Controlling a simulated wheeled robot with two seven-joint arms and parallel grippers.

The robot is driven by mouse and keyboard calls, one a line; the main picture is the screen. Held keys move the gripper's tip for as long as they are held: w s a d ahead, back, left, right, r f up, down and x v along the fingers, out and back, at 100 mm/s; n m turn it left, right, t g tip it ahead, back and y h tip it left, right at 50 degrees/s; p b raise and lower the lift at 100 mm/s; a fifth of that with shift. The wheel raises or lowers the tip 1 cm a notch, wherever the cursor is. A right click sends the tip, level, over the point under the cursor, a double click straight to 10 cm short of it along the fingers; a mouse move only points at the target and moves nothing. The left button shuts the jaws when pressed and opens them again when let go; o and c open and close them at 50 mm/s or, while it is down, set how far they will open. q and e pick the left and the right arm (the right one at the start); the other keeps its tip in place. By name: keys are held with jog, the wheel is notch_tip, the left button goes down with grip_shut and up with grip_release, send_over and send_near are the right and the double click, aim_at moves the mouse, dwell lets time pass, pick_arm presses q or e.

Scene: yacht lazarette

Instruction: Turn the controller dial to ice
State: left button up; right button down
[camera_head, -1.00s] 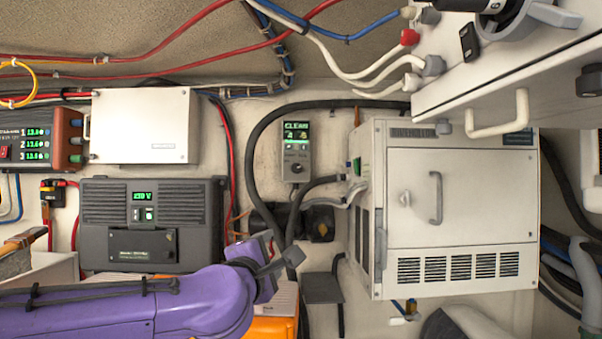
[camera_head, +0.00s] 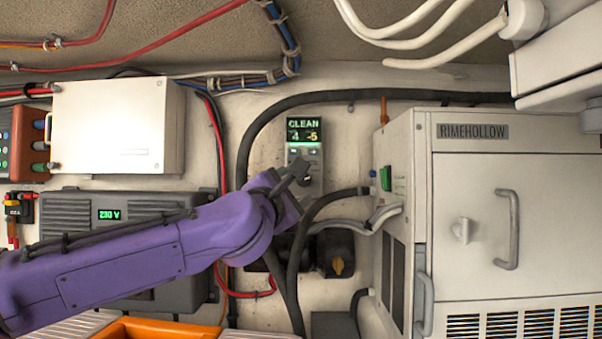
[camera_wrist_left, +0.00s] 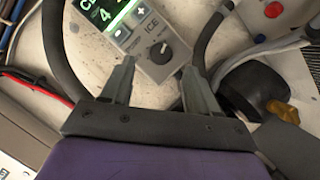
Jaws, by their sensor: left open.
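The controller (camera_head: 304,148) is a small grey panel on the back wall with a green lit display reading CLEAN, with 4 and -5 below. Its dial is a dark round knob (camera_wrist_left: 157,53) low on the panel, marked ICE above it in the left wrist view. In the head view my left gripper (camera_head: 298,175) is in front of the panel's lower part and partly hides the dial. In the left wrist view the open fingers (camera_wrist_left: 155,83) are apart and empty, just short of the dial. My right gripper is not in view.
Dark hoses (camera_head: 248,140) curve around the controller. A white ice machine (camera_head: 470,180) labelled RIMEHOLLOW stands at right. A dark 230 V unit (camera_head: 70,215) and a white box (camera_head: 118,125) are at left. A dark fitting with a yellow knob (camera_head: 338,266) sits below.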

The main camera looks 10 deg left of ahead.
aim_at(303, 181)
pick_arm(q)
jog(key=p+x, duration=0.1)
jog(key=x, duration=0.4)
jog(key=shift+f, duration=0.1)
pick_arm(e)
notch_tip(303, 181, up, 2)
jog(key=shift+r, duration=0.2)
